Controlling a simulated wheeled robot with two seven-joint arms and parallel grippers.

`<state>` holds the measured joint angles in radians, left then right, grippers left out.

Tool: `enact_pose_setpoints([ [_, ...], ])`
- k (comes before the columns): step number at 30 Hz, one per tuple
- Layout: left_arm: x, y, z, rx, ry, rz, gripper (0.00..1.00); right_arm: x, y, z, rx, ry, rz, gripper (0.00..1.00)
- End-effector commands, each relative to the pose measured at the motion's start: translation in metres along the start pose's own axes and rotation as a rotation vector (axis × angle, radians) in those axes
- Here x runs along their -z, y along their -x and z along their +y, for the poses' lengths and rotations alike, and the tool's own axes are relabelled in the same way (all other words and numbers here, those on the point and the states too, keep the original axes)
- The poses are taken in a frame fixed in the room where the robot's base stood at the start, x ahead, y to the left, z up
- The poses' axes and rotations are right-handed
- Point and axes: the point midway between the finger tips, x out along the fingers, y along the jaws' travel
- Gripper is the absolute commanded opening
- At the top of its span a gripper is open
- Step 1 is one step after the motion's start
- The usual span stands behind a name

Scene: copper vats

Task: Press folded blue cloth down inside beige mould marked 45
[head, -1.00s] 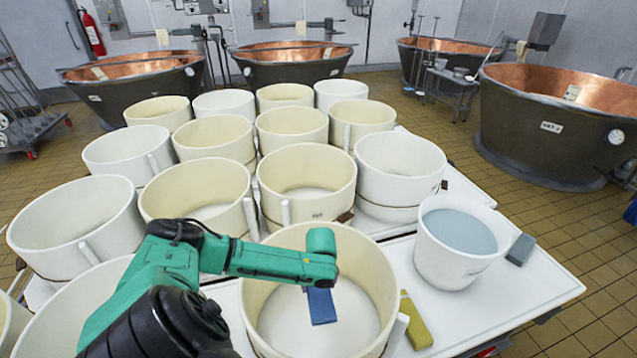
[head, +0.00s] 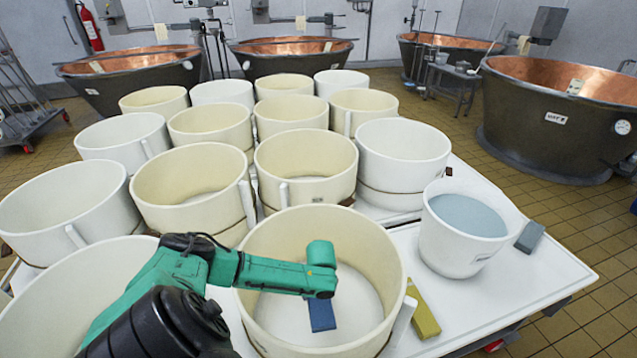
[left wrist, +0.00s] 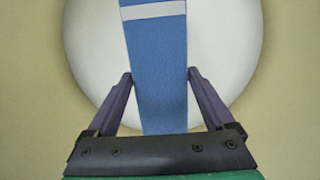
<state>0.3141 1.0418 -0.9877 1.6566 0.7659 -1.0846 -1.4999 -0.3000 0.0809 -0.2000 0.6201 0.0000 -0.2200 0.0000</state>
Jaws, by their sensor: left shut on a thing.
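The folded blue cloth (head: 322,314) hangs below my left gripper (head: 320,295), inside the front beige mould (head: 285,236). Its number cannot be read here. In the left wrist view the cloth (left wrist: 158,60) is a long blue strip with a pale band near its far end. The fingers of my left gripper (left wrist: 160,76) are on either side of it, shut on it. The white mould floor shows beyond the cloth, with the beige wall (left wrist: 35,60) around it. I cannot tell whether the cloth touches the floor. My right gripper is not in view.
Several white and beige moulds stand behind and to the left on the white table (head: 510,290). A white bucket of bluish liquid (head: 468,216), a grey-blue block (head: 529,237) and a yellow block (head: 422,312) are on the right. Copper vats (head: 570,110) stand beyond.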

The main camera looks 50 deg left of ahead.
Motion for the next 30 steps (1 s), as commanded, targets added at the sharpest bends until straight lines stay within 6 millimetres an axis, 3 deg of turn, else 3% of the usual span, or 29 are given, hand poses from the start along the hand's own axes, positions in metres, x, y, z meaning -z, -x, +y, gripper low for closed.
enact_pose_setpoints([
  [3, 0.003, -0.020, 0.000, -0.001, 0.000, -0.001, 0.06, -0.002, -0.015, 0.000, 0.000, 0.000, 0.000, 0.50],
  [18, 0.011, -0.077, 0.000, 0.000, 0.000, 0.000, 0.06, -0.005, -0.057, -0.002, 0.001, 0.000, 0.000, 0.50],
  [30, 0.012, -0.083, 0.000, 0.000, 0.000, -0.001, 0.06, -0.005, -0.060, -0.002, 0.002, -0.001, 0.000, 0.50],
])
